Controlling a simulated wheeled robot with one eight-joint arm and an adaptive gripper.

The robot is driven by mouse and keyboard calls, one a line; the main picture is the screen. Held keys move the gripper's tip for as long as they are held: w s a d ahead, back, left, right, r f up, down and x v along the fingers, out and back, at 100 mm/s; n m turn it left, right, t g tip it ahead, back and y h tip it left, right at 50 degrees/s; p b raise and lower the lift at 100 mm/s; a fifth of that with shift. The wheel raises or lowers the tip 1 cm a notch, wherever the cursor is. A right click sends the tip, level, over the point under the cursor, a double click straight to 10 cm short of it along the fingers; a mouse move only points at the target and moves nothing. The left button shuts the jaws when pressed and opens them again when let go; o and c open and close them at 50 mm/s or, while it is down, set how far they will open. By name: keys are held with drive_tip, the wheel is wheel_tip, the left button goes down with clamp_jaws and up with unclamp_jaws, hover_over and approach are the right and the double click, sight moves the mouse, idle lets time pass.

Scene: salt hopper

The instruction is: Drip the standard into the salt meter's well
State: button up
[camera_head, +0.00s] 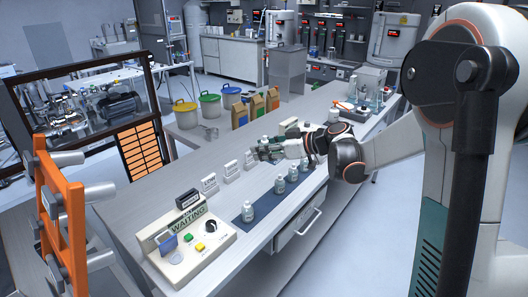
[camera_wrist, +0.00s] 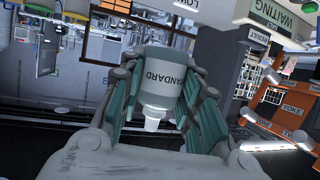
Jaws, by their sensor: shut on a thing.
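My gripper (camera_head: 268,152) is above the long grey bench, near its middle. In the wrist view its teal-padded fingers (camera_wrist: 155,95) are shut around a white and grey bottle labelled STANDARD (camera_wrist: 158,75). The bottle's narrow pale tip points down in that picture; in the head view the bottle is hard to make out. A beige meter box (camera_head: 195,250) with a WAITING sign (camera_head: 188,219), green and yellow buttons and a dark knob stands at the bench's near end, well apart from my gripper. I cannot tell its well for sure.
Small bottles (camera_head: 247,212) stand on a dark blue mat (camera_head: 262,206) along the bench's front. Small white sign stands (camera_head: 209,184) line the bench behind it. An orange rack (camera_head: 62,215) with grey pegs is at the near left. Coloured buckets (camera_head: 209,106) stand behind the bench.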

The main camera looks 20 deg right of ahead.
drive_tip(key=shift+f, duration=0.1)
drive_tip(key=s+f+m+t+h, duration=0.3)
drive_tip(key=s+m+h, duration=0.3)
drive_tip(key=s, duration=0.2)
drive_tip(key=shift+s+d+f+t, duration=0.25)
drive_tip(key=shift+s+f+t, duration=0.15)
drive_tip(key=shift+f, duration=0.1)
